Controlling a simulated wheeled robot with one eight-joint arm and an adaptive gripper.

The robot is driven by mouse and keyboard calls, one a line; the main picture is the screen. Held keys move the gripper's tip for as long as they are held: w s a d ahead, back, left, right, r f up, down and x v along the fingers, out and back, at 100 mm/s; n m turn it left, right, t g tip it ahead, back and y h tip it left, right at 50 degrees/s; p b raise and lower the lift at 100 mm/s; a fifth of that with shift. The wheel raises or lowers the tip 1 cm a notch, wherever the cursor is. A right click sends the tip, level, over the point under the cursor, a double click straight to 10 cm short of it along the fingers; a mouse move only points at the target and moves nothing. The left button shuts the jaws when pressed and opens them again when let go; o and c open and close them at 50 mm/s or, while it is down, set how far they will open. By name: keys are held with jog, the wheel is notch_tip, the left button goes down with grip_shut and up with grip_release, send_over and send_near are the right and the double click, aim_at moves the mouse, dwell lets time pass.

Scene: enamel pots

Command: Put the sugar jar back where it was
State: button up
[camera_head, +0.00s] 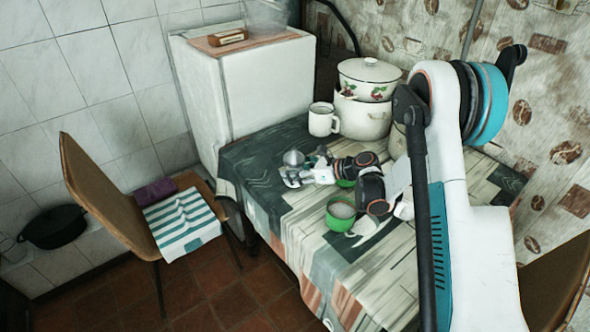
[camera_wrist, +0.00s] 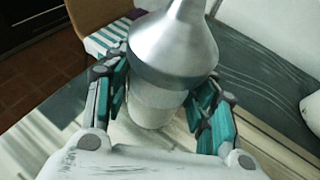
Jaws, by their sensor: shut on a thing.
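The sugar jar has a silver cone-shaped top and a pale body. Its top (camera_wrist: 174,45) fills the upper middle of the wrist view. In the head view, its small silver top (camera_head: 293,158) shows over the left part of the table. My gripper (camera_wrist: 160,92) is shut on the jar, with a teal finger on each side of the pale body. In the head view, my gripper (camera_head: 303,174) hides the lower part of the jar. The jar looks about upright. I cannot tell whether its base touches the tablecloth.
The table (camera_head: 250,163) has a patterned cloth. A white mug (camera_head: 322,120) and stacked enamel pots (camera_head: 366,83) stand at its back. A green bowl (camera_head: 341,215) is near my arm. A chair (camera_head: 100,190) with a striped towel (camera_head: 182,222) stands left; a white fridge (camera_head: 258,85) stands behind.

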jog(key=shift+f, duration=0.55)
jog(key=o, duration=1.5)
jog(key=shift+c, duration=0.2)
